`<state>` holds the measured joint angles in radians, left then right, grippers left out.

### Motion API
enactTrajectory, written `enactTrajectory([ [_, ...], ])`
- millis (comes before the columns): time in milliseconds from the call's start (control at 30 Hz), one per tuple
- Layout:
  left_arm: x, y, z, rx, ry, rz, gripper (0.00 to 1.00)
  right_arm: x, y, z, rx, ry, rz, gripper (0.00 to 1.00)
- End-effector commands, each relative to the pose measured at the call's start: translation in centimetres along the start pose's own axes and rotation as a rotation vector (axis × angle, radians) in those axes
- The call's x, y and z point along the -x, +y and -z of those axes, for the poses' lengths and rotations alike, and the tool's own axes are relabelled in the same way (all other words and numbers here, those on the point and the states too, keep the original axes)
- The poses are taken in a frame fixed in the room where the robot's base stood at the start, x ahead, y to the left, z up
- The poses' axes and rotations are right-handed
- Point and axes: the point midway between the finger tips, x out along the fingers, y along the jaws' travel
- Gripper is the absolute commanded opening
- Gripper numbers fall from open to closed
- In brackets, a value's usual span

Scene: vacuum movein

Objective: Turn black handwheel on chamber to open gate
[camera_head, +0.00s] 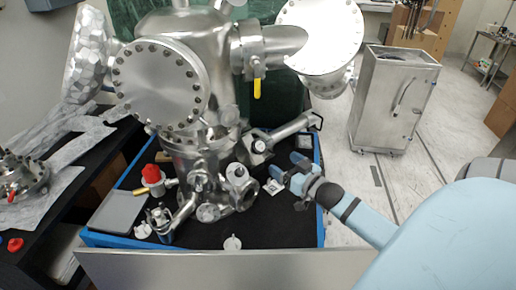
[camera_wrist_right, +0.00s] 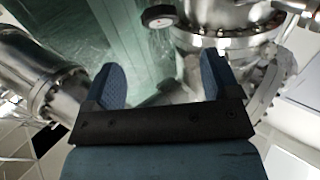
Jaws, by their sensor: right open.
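The steel chamber (camera_head: 185,50) stands upright on the blue-edged black platform. A silver tube (camera_head: 293,127) sticks out from its right side and ends in a thin black part (camera_head: 319,121), which may be the black handwheel; its shape is too small to tell. My right gripper (camera_head: 285,166) is open and empty, below and left of that end, apart from it. In the right wrist view, my open fingers (camera_wrist_right: 162,82) have nothing between them. A round black-rimmed part with a pale face (camera_wrist_right: 158,16) shows beyond them; I cannot tell if it is the handwheel. My left gripper is not in view.
Flanged pipes and valves (camera_head: 215,190) crowd the platform left of my right gripper. A yellow-handled valve (camera_head: 257,88) hangs above. A metal cabinet (camera_head: 392,105) stands on the floor at the right. The platform's black surface (camera_head: 285,225) is mostly clear below my gripper.

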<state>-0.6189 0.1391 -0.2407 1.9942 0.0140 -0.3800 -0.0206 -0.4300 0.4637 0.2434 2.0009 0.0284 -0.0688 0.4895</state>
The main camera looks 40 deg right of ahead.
Motion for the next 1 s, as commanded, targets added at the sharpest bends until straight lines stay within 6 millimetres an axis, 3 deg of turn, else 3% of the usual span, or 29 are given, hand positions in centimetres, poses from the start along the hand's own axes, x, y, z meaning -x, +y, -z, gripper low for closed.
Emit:
enactTrajectory([
  [133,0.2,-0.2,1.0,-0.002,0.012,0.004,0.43,-3.0,0.0,0.3,0.0,0.004,0.001,0.82],
  [500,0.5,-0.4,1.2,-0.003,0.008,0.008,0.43,-10.2,0.0,0.2,0.0,0.001,0.0,0.82],
  [700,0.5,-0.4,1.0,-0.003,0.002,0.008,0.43,-11.9,0.0,0.1,0.0,0.001,0.0,0.82],
  [1000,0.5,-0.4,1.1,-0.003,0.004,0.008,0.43,-12.2,-0.1,0.1,0.0,0.0,0.001,0.82],
])
